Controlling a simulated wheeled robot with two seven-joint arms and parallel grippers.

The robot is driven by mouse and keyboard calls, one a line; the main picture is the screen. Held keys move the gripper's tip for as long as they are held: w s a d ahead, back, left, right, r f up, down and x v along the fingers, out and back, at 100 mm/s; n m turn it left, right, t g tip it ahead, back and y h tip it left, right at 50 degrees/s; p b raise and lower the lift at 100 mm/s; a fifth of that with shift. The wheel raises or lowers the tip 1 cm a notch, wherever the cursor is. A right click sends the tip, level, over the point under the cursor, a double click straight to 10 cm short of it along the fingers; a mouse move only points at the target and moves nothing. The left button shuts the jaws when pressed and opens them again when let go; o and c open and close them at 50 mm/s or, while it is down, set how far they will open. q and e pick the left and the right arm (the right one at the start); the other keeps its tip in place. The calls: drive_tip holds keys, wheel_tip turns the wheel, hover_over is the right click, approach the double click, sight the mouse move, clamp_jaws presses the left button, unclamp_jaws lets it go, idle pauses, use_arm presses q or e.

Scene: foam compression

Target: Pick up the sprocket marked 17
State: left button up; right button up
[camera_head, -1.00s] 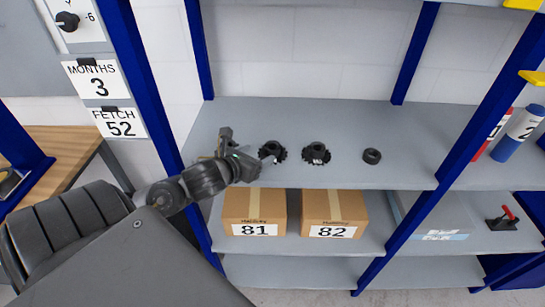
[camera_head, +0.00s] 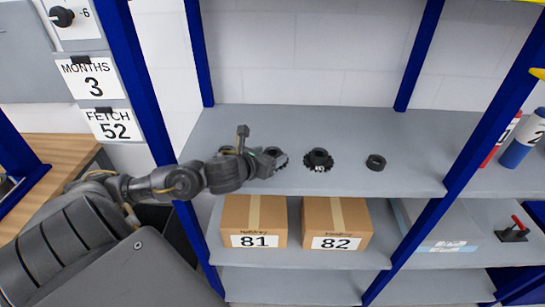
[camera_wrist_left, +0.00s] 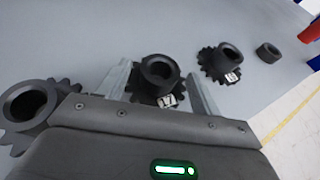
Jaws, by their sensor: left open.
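The sprocket marked 17 (camera_wrist_left: 160,75) is black with a raised round hub and a white number tag. It sits on the upper grey shelf (camera_head: 400,125). In the left wrist view it lies between the two fingers of my open left gripper (camera_wrist_left: 159,72), with no clear sign of contact. In the head view my left gripper (camera_head: 268,162) partly covers this sprocket (camera_head: 278,154). A similar sprocket (camera_wrist_left: 30,102) lies to its left in the wrist view. Another tagged sprocket (camera_wrist_left: 222,63) lies to its right, its number hard to read. My right gripper is out of view.
A plain black ring (camera_head: 376,162) lies farther right on the shelf. Boxes 81 (camera_head: 254,212) and 82 (camera_head: 336,215) stand on the shelf below. A blue post (camera_head: 150,100) rises left of the shelf, close to my arm. The back of the upper shelf is clear.

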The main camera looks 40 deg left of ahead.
use_arm(q)
drive_tip(key=shift+x, duration=1.15)
drive_tip(key=shift+w, duration=0.2)
drive_tip(key=c, duration=1.3)
